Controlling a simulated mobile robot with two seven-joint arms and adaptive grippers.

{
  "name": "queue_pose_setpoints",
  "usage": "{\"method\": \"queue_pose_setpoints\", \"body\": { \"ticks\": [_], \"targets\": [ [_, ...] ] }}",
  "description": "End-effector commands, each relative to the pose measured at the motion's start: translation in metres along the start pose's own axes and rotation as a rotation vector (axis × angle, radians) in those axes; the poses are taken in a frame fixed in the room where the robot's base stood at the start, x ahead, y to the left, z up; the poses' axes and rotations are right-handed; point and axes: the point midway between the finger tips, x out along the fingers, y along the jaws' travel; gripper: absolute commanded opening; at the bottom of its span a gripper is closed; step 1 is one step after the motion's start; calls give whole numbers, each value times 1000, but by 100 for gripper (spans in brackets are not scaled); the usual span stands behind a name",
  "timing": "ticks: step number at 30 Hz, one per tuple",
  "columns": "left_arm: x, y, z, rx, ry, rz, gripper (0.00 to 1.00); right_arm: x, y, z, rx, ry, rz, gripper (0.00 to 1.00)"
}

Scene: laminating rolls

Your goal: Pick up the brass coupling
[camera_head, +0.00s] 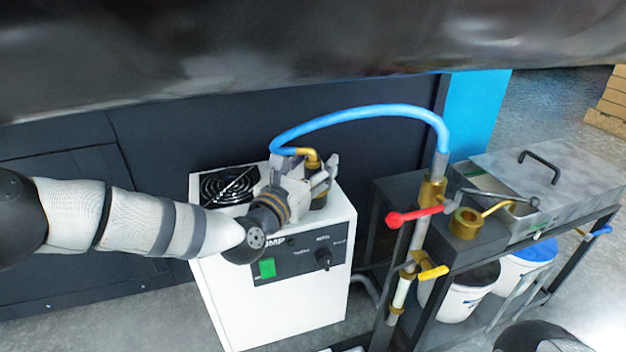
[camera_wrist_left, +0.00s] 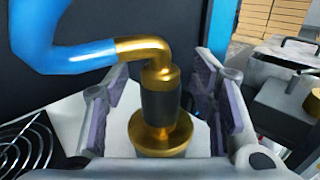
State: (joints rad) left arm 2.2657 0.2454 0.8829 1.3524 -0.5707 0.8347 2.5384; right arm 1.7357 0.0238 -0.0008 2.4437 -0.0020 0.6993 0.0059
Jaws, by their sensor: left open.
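The brass coupling (camera_wrist_left: 148,48) is a bent elbow on the end of a blue hose (camera_wrist_left: 65,58). It runs down into a dark sleeve (camera_wrist_left: 160,98) above a brass base (camera_wrist_left: 160,132). In the head view the brass elbow (camera_head: 311,156) shows at the back right of the white pump box (camera_head: 300,295), partly hidden by my gripper. My left gripper (camera_head: 318,176) is open, its fingers on either side of the upright coupling. In the left wrist view gaps show between the pads and the dark sleeve. My right gripper is not in view.
The hose arches right to a brass valve pipe (camera_head: 430,195) with a red lever (camera_head: 413,216). A dark rack (camera_head: 385,190) beside it carries a grey metal box (camera_head: 560,200) and white buckets (camera_head: 470,298). A black fan grille (camera_head: 228,186) is on the pump box top. A dark wall stands behind.

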Motion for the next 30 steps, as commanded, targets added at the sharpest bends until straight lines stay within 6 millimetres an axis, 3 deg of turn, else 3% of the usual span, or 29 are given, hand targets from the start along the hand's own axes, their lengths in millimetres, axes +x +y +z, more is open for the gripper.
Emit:
{"method": "queue_pose_setpoints", "body": {
  "ticks": [5, 8, 12, 22, 30],
  "targets": [
    [1, 0, 1, 0, 0, -1, 52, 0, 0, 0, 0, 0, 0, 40],
    [1, 0, 1, 0, 0, 0, 33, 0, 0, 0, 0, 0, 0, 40],
    [1, 0, 1, 0, 0, 0, 2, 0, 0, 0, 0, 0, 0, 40],
    [1, 0, 8, 0, -3, 1, 0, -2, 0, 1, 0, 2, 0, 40],
    [0, 0, 76, 0, -6, 0, 0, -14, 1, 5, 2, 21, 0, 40]
  ]
}}
